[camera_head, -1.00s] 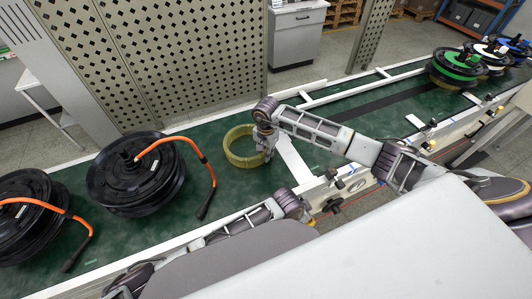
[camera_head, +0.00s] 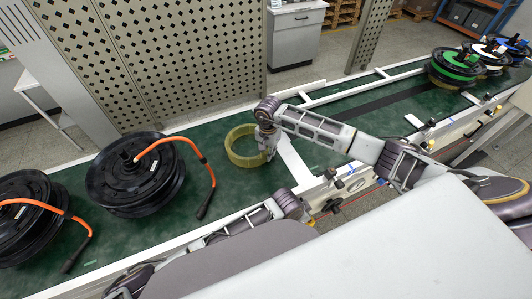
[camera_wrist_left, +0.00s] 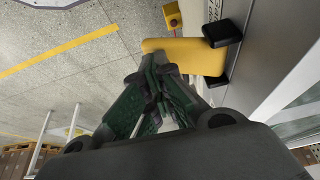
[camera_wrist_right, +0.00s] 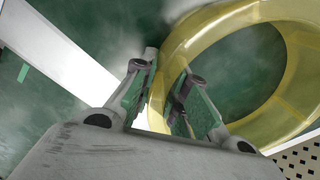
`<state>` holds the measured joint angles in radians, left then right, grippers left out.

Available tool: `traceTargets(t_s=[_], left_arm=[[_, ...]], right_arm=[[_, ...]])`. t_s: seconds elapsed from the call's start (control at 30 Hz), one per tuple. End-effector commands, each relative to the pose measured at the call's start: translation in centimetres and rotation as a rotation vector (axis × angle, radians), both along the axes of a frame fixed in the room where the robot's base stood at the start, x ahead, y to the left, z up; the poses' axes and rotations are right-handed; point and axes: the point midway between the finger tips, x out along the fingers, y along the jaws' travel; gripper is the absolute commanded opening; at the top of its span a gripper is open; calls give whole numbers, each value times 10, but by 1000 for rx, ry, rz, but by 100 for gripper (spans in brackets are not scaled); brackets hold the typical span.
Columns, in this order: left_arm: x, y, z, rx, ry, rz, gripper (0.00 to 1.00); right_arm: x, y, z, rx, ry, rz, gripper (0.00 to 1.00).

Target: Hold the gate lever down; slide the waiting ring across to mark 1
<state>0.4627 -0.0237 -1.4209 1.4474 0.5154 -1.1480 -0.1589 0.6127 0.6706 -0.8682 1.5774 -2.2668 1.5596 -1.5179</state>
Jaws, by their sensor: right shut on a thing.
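In the right wrist view the fingers (camera_wrist_right: 165,72) are closed around the near wall of the ring (camera_wrist_right: 290,110). My left gripper (camera_wrist_left: 158,62) is shut, its fingertips together at the end of a yellow bar with black end pieces (camera_wrist_left: 192,55), which looks like the gate lever. I cannot tell from this view how far down the lever is. In the head view the left hand is low at the belt's near edge, mostly hidden by its arm.
A white strip (camera_head: 293,158) crosses the belt just right of the ring. Black hub motors with orange cables (camera_head: 135,175) stand to the left. Motors with green, white and blue tops (camera_head: 457,66) stand far right. White rails (camera_head: 345,91) edge the lane; the belt between is mostly clear.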

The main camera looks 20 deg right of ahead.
Motion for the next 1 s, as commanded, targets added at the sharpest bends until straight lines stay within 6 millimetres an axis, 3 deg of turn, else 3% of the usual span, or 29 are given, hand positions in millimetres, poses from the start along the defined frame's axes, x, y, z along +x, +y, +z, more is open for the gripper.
traceTargets(t_s=[0.03,0.6,1.0], left_arm=[[-2,6,-9,18,6,2,0],[-2,7,-10,20,6,2,0],[-1,7,-10,20,5,3,0]], right_arm=[[1,-2,1,0,-2,0,0],[2,-18,1,1,-4,-1,0],[2,-20,1,2,-2,-1,0]])
